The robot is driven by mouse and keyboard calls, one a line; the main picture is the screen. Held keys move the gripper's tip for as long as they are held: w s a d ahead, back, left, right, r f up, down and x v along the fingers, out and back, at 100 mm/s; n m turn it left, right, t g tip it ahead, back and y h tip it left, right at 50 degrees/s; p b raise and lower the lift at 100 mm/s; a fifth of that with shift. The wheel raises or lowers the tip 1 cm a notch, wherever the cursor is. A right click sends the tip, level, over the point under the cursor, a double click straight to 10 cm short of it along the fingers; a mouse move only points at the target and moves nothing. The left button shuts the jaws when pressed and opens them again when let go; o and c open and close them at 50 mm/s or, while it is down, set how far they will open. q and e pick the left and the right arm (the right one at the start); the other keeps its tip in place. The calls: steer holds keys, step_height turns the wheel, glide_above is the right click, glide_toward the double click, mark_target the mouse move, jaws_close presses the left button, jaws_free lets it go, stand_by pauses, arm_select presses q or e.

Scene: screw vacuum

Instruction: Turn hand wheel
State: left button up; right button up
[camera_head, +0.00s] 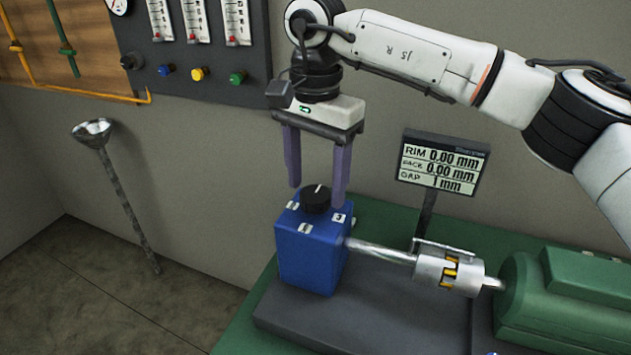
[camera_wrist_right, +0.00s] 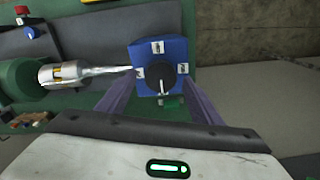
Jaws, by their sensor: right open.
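A black round hand wheel (camera_head: 315,198) with a white pointer line sits on top of a blue box (camera_head: 312,252) with white number labels. My right gripper (camera_head: 317,198) points down over it, open, its two purple fingers on either side of the wheel in the picture. In the right wrist view the black wheel (camera_wrist_right: 160,78) lies on the blue box (camera_wrist_right: 162,50), ahead of and between the open fingers (camera_wrist_right: 158,100). Contact between fingers and wheel cannot be made out. My left gripper is not in view.
A metal shaft with a coupling (camera_head: 448,272) runs from the blue box to a green motor (camera_head: 565,300). A display (camera_head: 443,163) stands behind on a post. A control panel (camera_head: 195,50) is on the wall. A metal funnel-topped rod (camera_head: 118,190) leans at left.

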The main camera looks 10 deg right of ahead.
steer(key=shift+f, duration=0.55)
steer(key=c, duration=1.1)
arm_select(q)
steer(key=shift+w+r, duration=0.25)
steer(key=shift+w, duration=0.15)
arm_select(e)
steer(key=shift+m, duration=0.3)
